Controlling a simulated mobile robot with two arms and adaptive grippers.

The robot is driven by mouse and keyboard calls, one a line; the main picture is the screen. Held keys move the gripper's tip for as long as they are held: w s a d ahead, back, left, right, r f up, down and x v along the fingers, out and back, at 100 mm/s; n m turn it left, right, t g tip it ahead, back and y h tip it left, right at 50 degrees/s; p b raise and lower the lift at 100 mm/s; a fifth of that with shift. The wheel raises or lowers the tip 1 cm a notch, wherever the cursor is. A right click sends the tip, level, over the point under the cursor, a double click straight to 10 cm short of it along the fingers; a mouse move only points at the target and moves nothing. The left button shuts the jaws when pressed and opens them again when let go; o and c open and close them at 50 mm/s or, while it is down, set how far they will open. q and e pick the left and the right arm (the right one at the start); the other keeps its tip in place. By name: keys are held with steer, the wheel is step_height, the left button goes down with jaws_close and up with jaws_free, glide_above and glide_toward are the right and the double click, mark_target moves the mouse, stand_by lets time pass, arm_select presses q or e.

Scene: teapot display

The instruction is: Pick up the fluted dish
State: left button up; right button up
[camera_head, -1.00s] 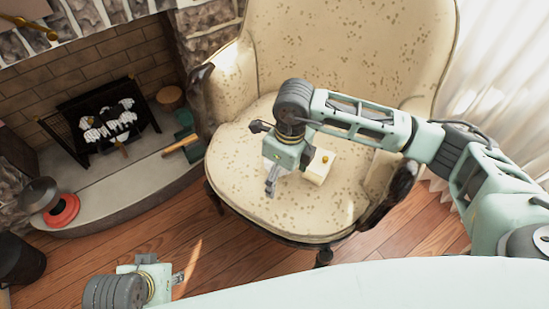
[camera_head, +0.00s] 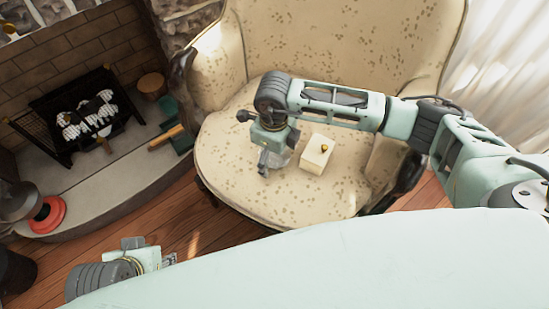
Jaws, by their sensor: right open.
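A pale, see-through rounded thing (camera_head: 284,157) rests on the armchair seat, mostly hidden behind my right gripper. It may be the fluted dish, but its fluting does not show clearly. My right gripper (camera_head: 264,163) is open and points down over the seat, in front of this pale thing. I cannot tell whether they touch. My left gripper (camera_head: 169,259) is low at the left, over the floor and away from the chair. Its fingers are too small to read.
A cream box with a gold knob (camera_head: 316,157) sits on the seat just right of my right gripper. The patterned armchair (camera_head: 225,160) has a back and arms around the seat. A fireplace with a stone hearth (camera_head: 100,190) is at the left. Wooden floor (camera_head: 215,225) lies between.

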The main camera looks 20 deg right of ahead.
steer(key=shift+c, duration=0.2)
steer(key=c, duration=1.2)
